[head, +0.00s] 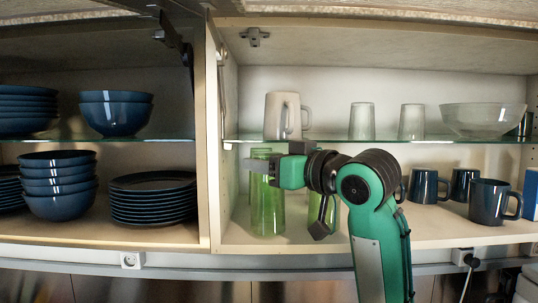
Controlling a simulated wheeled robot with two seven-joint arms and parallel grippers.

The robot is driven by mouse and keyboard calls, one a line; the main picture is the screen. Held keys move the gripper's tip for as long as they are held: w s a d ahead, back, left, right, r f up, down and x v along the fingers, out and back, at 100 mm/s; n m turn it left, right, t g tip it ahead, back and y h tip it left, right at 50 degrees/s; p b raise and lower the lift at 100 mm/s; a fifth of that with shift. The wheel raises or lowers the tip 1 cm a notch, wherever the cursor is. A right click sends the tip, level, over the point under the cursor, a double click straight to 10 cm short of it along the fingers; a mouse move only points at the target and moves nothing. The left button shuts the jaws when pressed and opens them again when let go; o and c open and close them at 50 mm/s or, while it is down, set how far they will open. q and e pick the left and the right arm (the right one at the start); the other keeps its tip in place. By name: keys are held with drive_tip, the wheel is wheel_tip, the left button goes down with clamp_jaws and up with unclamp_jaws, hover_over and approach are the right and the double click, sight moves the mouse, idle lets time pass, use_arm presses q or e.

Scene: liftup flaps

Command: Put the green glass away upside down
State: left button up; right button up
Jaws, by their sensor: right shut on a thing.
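A tall green glass (267,212) is at the left end of the lower shelf in the right cabinet. My right gripper (264,166) is shut on it near its upper end, with a finger crossing in front. The glass is upright along its axis; I cannot tell which end is its mouth, or whether it touches the shelf. A second green glass (314,208) is just to the right, mostly hidden behind my right arm. My left gripper is not in view.
A glass shelf (345,141) lies just above my gripper, carrying a pale mug (282,116), two clear glasses (361,121) and a clear bowl (482,119). Dark blue mugs (488,202) stand right.

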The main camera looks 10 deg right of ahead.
drive_tip(key=shift+s+d+f, duration=0.1)
drive_tip(key=shift+d+f, duration=0.05)
drive_tip(key=shift+f, duration=0.35)
drive_tip(key=o, duration=1.1)
drive_tip(key=shift+o, duration=0.2)
drive_tip(key=b+v, duration=0.7)
drive_tip(key=v, duration=0.5)
drive_tip(key=shift+r, duration=0.15)
